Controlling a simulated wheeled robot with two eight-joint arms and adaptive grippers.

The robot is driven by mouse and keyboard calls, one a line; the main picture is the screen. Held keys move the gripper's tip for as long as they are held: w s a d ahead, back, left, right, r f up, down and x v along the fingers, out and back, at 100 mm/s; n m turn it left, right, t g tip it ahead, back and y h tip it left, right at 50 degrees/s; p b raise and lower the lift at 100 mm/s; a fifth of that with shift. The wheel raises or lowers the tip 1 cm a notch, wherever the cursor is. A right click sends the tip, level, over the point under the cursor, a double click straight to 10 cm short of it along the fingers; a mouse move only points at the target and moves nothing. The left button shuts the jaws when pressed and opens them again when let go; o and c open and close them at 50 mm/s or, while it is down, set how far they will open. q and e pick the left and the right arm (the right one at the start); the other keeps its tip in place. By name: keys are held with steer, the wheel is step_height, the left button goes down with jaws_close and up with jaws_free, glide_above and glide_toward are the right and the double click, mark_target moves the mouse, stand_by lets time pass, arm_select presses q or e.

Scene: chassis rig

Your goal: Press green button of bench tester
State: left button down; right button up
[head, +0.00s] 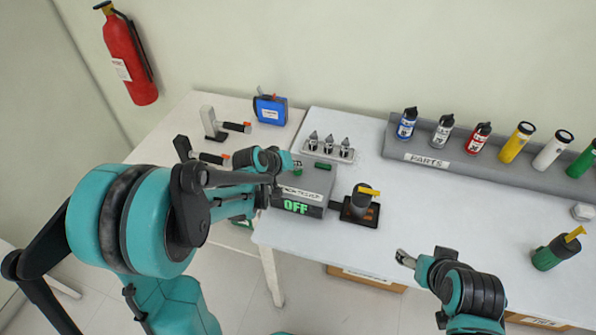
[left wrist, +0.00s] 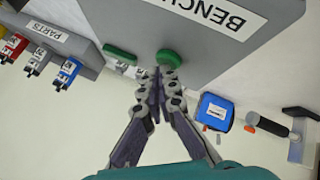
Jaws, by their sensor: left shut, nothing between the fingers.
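The bench tester (head: 318,180) is a grey box at the left end of the white table in the head view, with a label and a display reading OFF in green. Its round green button (left wrist: 168,57) shows on the grey top in the left wrist view, beside the label. My left gripper (left wrist: 159,72) is shut and empty, its fingertips right at the button's edge in that view. I cannot tell whether they touch it. In the head view the left gripper (head: 272,160) is over the tester's left side. My right gripper (head: 405,258) hangs near the table's front edge, its opening unclear.
A dark holder (head: 360,207) with a yellow-topped part stands right of the tester. A tray (head: 328,149) with three small parts is behind it. The parts rack (head: 440,163) holds several bottles. A blue device (head: 270,109) sits on the left table. The table's middle is clear.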

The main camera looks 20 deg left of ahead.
mark_target(296, 172)
arm_select(q)
steer(key=shift+f, duration=0.2)
stand_by(0.4)
steer(key=shift+r, duration=0.15)
steer(key=shift+r+p, duration=0.35)
steer(key=shift+r, duration=0.15)
step_height(296, 172, up, 6)
steer(key=p, duration=0.4)
steer(key=shift+p, duration=0.35)
